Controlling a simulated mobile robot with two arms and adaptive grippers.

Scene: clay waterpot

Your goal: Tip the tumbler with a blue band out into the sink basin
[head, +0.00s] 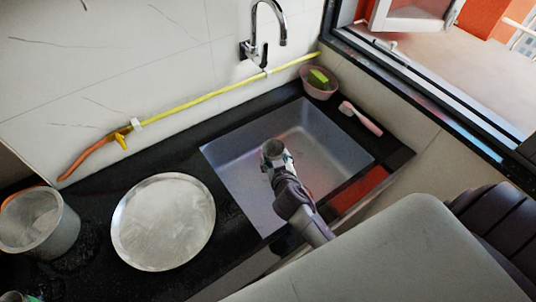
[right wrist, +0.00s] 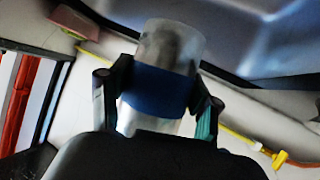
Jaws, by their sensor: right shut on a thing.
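The tumbler with a blue band (right wrist: 160,90) is a clear, greyish cup, held between the two fingers of my right gripper (head: 278,168). The fingers sit at the blue band in the right wrist view. In the head view the tumbler (head: 272,147) shows small at the gripper's end, over the sink basin (head: 322,147). I cannot tell how far it is tilted, nor what is in it. The basin is a grey rectangular sink set in the black counter. My left gripper is not clearly seen.
A chrome faucet (head: 283,22) is above the basin's back edge. A pink bowl with a sponge (head: 319,82) and a pink-handled brush (head: 360,118) lie at the right. A round metal tray (head: 163,222) and a grey bucket (head: 40,222) stand at the left. A yellow hose (head: 215,93) runs along the wall.

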